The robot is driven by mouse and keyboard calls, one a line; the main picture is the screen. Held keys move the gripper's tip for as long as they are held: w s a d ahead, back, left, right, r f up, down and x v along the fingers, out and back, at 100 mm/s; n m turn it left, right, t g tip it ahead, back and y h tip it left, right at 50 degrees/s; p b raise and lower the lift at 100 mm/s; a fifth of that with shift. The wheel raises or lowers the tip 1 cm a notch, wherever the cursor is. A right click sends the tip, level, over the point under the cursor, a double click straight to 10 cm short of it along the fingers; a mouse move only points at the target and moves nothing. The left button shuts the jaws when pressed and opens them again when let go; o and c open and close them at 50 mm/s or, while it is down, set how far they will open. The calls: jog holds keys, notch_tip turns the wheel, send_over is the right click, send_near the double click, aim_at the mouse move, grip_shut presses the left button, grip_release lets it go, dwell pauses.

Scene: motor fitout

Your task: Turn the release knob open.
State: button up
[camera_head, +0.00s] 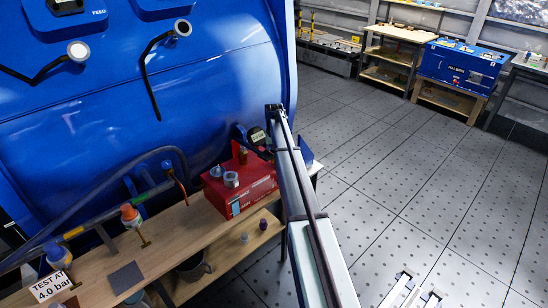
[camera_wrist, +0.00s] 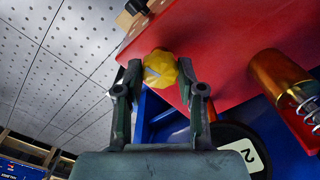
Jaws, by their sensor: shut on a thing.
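A yellow faceted knob (camera_wrist: 160,69) with a pale line mark on its face sits at the edge of a red surface (camera_wrist: 215,40) in the wrist view. The line runs at a slant. My gripper (camera_wrist: 160,76) has its two dark fingers on either side of the knob and is shut on it. In the head view my arm reaches up past the red box (camera_head: 250,192), and I cannot make out the knob or the fingertips there.
A brass cylinder with a spring (camera_wrist: 280,78) and a round black part labelled 2 (camera_wrist: 240,146) stand close to the right finger. A big blue tank (camera_head: 150,80) rises behind the wooden bench (camera_head: 185,235). The tiled floor (camera_head: 420,190) to the right is mostly clear.

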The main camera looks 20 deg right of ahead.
jog(key=n+b, duration=0.2)
jog(key=n, duration=0.3)
jog(key=shift+f+b, duration=0.1)
jog(key=shift+b, duration=0.2)
jog(key=n+b, duration=0.1)
jog(key=n, duration=0.4)
jog(key=shift+n+b, duration=0.4)
jog(key=n+b, duration=0.1)
jog(key=n, duration=0.4)
jog(key=shift+n, duration=0.3)
jog(key=n+b, duration=0.1)
jog(key=n, duration=0.3)
jog(key=shift+n, duration=0.4)
jog(key=o, duration=1.1)
jog(key=shift+o, duration=0.2)
